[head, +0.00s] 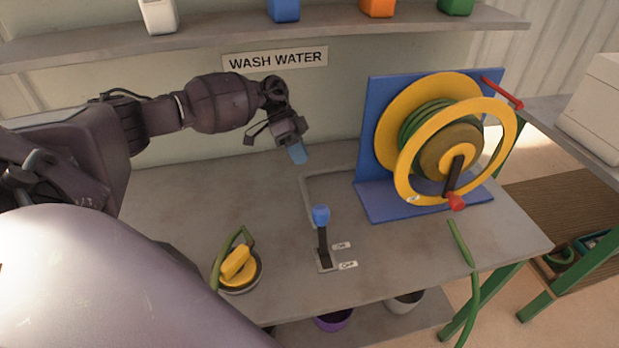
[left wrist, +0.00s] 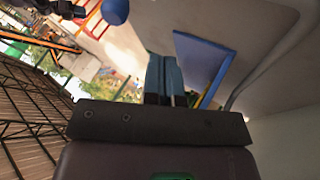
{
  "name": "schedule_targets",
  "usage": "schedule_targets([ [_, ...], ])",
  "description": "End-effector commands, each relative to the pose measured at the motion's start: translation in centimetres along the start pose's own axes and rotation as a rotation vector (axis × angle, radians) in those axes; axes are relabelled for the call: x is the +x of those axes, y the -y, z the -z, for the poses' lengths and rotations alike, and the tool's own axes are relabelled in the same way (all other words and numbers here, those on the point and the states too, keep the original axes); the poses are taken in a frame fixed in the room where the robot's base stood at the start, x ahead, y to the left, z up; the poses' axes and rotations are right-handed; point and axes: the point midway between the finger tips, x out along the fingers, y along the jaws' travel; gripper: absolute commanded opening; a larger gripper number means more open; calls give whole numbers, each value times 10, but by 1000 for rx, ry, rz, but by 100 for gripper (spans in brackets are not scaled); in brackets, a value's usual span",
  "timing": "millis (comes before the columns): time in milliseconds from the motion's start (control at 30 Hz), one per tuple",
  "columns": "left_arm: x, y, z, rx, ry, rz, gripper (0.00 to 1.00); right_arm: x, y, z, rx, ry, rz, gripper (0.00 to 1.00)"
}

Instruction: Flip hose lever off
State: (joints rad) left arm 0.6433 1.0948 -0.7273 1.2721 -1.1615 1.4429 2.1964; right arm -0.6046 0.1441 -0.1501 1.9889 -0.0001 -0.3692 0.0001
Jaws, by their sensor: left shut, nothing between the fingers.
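The hose lever (head: 323,240) has a black shaft and a blue knob (head: 320,215). It rises from a slotted plate on the grey bench, and its exact lean is hard to judge. Two small white labels (head: 341,245) sit to the right of its base; their print is too small to read surely. My left gripper (head: 298,153) is shut and empty, its blue fingertips pointing down, above and behind the knob and apart from it. In the left wrist view the shut blue fingers (left wrist: 163,78) show, with a blue round knob (left wrist: 115,11) at the top. My right gripper is not in view.
A yellow hose reel (head: 458,90) on a blue stand is at the bench's right. A bowl with a yellow object (head: 236,264) and green hose lies front left. A shelf (head: 330,29) with coloured containers runs above.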

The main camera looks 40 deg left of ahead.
Motion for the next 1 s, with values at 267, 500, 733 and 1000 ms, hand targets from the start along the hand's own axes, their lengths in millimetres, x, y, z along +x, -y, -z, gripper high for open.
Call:
schedule_targets([
  [267,43,-1,0,0,-1,-5,0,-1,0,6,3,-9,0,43],
  [500,86,-1,0,0,-1,-4,0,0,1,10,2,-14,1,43],
  [733,100,-22,2,1,0,-2,0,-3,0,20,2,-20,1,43],
  [1000,108,-37,3,0,0,-1,0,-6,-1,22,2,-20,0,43],
])
